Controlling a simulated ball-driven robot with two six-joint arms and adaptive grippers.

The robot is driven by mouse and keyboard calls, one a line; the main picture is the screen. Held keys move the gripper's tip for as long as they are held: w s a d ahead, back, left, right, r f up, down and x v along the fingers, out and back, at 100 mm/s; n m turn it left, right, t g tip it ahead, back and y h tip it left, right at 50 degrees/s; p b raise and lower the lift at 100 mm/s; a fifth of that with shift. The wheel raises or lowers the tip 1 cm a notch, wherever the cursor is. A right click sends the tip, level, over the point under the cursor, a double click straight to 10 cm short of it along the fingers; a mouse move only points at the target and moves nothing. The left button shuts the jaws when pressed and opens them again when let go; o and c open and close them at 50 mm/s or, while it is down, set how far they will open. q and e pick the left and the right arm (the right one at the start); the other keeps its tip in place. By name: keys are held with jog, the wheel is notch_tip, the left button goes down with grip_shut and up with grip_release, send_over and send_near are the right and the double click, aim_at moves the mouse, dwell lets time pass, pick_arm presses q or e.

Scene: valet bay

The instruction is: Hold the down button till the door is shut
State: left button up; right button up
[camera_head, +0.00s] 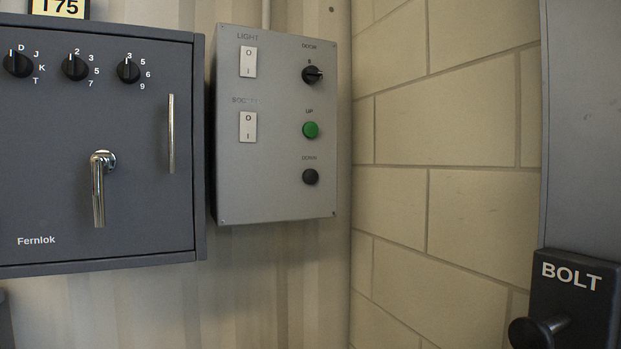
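A grey control box (275,190) is fixed to the wall left of the corner. Its black round down button (310,177) sits at the lower right, under the label DOWN. A green up button (311,130) is above it. A black rotary knob (312,75) labelled DOOR is at the top right. Two white rocker switches are on the left side, a light switch (248,62) and a lower one (248,127) with a hard-to-read label. Nothing touches the down button. Neither gripper shows. I cannot identify the door in this view.
A dark grey Fernlok cabinet (130,205) with three dials, a lever handle (99,190) and a bar handle (172,134) hangs at left. A black BOLT unit (575,300) with a knob (535,332) stands out at lower right. The space before the control box looks clear.

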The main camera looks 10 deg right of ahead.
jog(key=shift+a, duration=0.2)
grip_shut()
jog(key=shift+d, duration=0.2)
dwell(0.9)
